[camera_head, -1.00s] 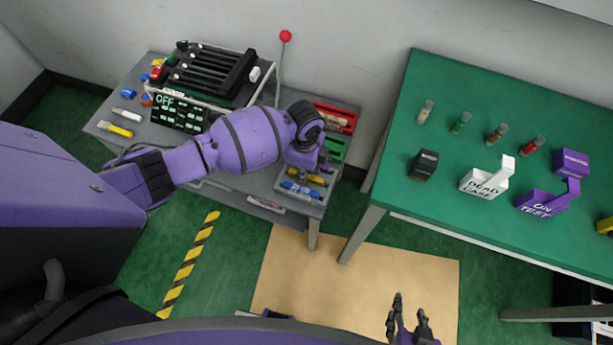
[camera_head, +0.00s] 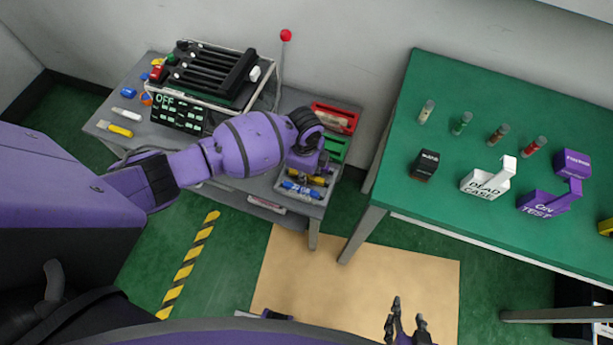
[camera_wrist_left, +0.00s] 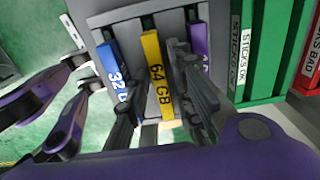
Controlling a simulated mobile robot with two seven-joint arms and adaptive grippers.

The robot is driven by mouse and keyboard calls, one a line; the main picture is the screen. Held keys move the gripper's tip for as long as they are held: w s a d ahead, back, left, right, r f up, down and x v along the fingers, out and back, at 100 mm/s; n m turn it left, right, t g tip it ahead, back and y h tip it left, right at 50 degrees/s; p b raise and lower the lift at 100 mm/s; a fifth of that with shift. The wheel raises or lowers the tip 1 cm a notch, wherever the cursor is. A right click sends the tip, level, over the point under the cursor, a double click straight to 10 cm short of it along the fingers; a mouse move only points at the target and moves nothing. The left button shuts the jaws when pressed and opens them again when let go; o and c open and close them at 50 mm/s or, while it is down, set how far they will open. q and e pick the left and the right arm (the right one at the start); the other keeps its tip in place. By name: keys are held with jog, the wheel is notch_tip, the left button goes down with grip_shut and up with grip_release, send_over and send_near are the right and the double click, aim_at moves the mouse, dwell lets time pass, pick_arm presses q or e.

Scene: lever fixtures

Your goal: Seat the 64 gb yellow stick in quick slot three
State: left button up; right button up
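The yellow 64 GB stick (camera_wrist_left: 155,70) stands in a grey tray (camera_wrist_left: 122,14), between a blue 32 GB stick (camera_wrist_left: 112,72) and a purple stick (camera_wrist_left: 199,45). My left gripper (camera_wrist_left: 155,100) is open around the yellow stick, one finger on each side; I cannot tell whether either touches it. In the head view, my left gripper (camera_head: 310,167) is low over the tray and partly hides the sticks. A black slotted device (camera_head: 210,72) with an OFF display stands at the back left; no slot numbers are readable. My right gripper (camera_head: 405,325) is open and empty at the bottom.
Green and red bins (camera_head: 336,118) lie just behind the tray. A red-knobbed lever (camera_head: 285,36) rises by the wall. Loose sticks (camera_head: 121,130) lie front left of the device. A green table (camera_head: 460,130) with vials and small boxes stands at the right.

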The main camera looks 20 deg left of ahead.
pick_arm(q)
grip_shut()
